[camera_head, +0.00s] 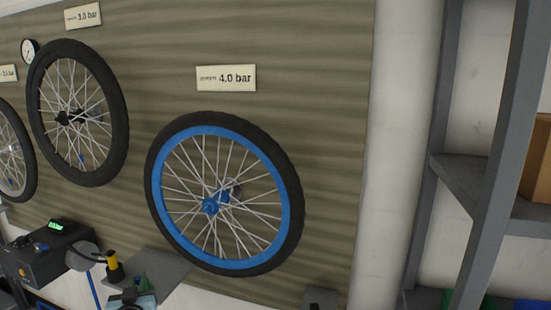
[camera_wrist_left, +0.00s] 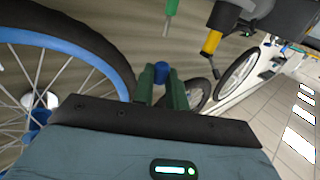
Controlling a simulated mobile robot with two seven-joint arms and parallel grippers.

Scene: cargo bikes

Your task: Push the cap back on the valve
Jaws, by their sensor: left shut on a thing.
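My left gripper (camera_head: 138,284) is low in the head view, in front of a grey ledge and below and left of the blue-rimmed wheel. In the left wrist view its green fingers (camera_wrist_left: 161,82) are shut on a small blue cap (camera_wrist_left: 161,70) at their tips. The blue-rimmed wheel (camera_head: 154,190) with a black tyre hangs on the wall under a "4.0 bar" sign (camera_head: 226,78). Part of this wheel also fills the left of the wrist view (camera_wrist_left: 75,47). I cannot make out the valve in either view. My right gripper is not in view.
A dark box with a green display (camera_head: 48,250) stands at lower left, with a yellow-and-black tool (camera_head: 113,266) beside it. The grey ledge (camera_head: 168,268) sits below the wheel. A black wheel (camera_head: 118,120) hangs further left. Grey shelving (camera_head: 470,180) stands at right.

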